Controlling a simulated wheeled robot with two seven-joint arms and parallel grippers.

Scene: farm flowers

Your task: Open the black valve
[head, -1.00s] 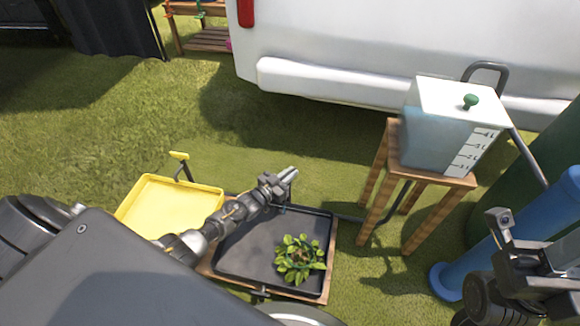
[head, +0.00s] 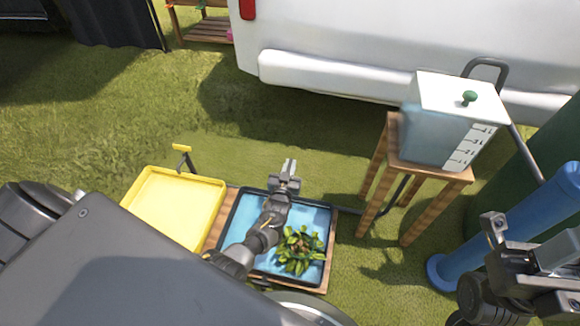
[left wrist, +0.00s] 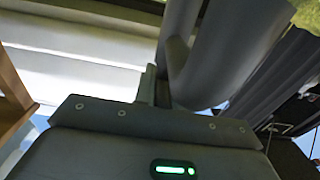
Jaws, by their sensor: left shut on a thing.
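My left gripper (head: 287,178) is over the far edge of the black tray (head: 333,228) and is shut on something. In the head view the black valve is hidden by my gripper and wrist. In the left wrist view a dark grey rounded piece (left wrist: 205,50) fills the top middle, at the gripper; it is likely the black valve. Blue water (head: 262,210) covers the black tray's floor around a green leafy plant (head: 299,252). My right gripper (head: 505,235) is at the right edge, away from the trays; its jaws are unclear.
A yellow tray (head: 180,207) with a yellow valve (head: 182,148) stands to the left of the black one. A white vehicle (head: 350,45) is behind.

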